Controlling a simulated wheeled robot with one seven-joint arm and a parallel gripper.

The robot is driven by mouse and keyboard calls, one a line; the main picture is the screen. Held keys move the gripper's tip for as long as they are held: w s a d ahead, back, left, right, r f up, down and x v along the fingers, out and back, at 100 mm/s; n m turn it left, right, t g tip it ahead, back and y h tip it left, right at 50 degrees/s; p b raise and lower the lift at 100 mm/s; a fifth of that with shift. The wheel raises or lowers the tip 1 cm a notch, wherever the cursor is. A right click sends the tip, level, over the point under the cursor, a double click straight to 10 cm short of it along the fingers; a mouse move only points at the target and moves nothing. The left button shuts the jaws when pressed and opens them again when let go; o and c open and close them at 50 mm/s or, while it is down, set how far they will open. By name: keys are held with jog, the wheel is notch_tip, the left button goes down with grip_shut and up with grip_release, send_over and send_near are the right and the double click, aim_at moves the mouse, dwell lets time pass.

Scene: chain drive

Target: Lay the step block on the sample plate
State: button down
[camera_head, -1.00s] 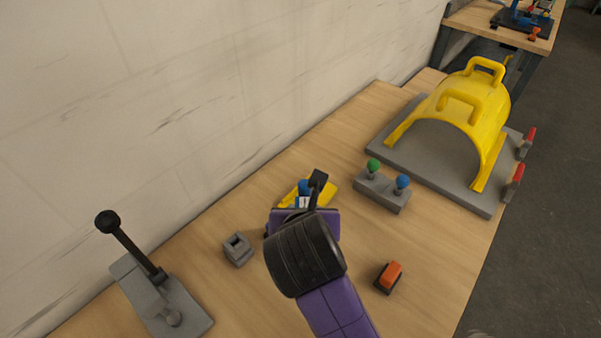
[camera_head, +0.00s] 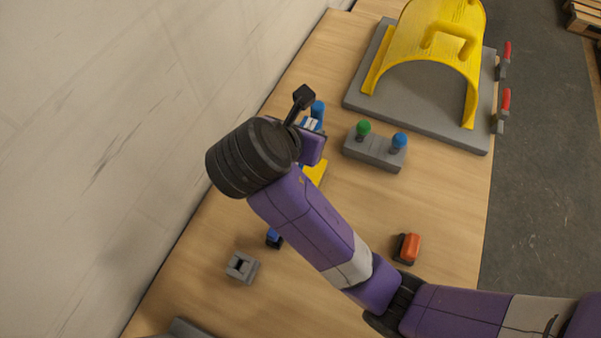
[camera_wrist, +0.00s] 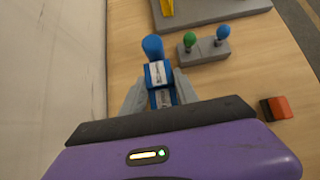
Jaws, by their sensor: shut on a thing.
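My gripper (camera_wrist: 160,84) is shut on a blue block with white faces (camera_wrist: 158,72), which I take to be the step block. A round blue knob stands at the block's far end. In the head view the block (camera_head: 312,124) shows only partly, behind my purple wrist. A yellow flat piece (camera_head: 316,172), perhaps the sample plate, shows below my wrist on the bench, mostly hidden. I cannot tell the gap between block and bench.
A grey base with green and blue knobs (camera_head: 375,151) stands to the right. A yellow arched guard (camera_head: 432,45) is at the back. An orange switch (camera_head: 407,248), a grey socket block (camera_head: 242,267) and a small blue-black piece (camera_head: 274,238) lie nearer. The wall runs along the left.

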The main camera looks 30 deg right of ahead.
notch_tip(320, 180, down, 19)
jog(key=shift+f+b, duration=0.1)
jog(key=shift+b, duration=0.4)
jog(key=c, duration=0.9)
grip_release()
jog(key=shift+f, duration=0.15)
jog(key=shift+a+r, duration=0.15)
jog(key=shift+r, duration=0.2)
jog(key=v, duration=1.1)
jog(key=shift+s+a+r, duration=0.1)
jog(key=shift+s+a, duration=0.1)
